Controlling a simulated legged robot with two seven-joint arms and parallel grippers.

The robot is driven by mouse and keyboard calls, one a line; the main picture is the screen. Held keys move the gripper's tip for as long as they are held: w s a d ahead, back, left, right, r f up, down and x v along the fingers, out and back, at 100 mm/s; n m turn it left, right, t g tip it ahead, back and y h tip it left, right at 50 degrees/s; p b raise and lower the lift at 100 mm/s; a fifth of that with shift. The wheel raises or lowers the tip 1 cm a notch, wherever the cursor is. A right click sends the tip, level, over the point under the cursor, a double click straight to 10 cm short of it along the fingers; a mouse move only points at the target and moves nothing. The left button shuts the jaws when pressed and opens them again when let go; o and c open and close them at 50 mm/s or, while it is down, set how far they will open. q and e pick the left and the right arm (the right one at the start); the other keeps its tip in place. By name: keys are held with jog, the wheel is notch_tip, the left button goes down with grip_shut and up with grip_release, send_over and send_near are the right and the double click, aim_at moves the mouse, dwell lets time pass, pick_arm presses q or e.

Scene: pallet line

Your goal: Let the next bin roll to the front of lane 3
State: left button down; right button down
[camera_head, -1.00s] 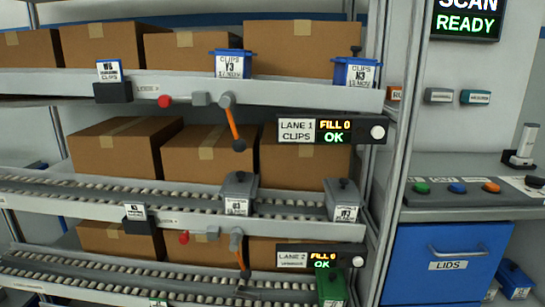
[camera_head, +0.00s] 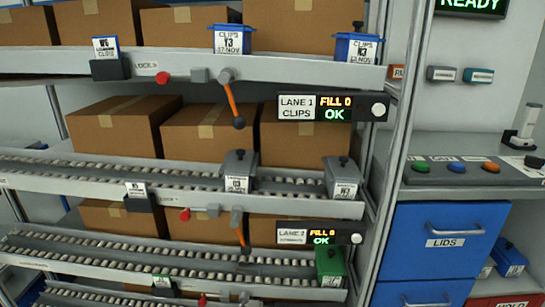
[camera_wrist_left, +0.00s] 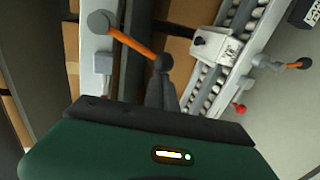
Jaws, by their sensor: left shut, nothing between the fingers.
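The third roller lane (camera_head: 130,250), below the Lane 2 sign, carries a green bin (camera_head: 330,262) at its right end. A lever (camera_head: 243,297) and a red knob (camera_head: 202,300) on its rail are cut by the bottom edge. My left gripper (camera_wrist_left: 160,85) shows only in the left wrist view, shut and empty. Its dark fingertips appear close to the black knob of an orange lever (camera_wrist_left: 135,45); I cannot tell whether they touch. A grey bin (camera_wrist_left: 212,47) and a second orange lever (camera_wrist_left: 285,63) lie beyond. My right gripper is out of view.
Blue bins (camera_head: 228,40) stand on the top shelf and grey bins (camera_head: 238,172) on the second lane. The orange lever (camera_head: 232,100) of lane 1 hangs beside the Lane 1 sign (camera_head: 297,107). A rack post (camera_head: 400,130) and blue drawers (camera_head: 440,255) are at the right.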

pick_arm(q)
jog(key=shift+d, duration=2.6)
jog(key=a+p+v, duration=0.1)
jog(key=p+v, duration=0.3)
jog(key=v, duration=0.4)
jog(key=shift+p, duration=0.3)
jog(key=shift+a, duration=0.1)
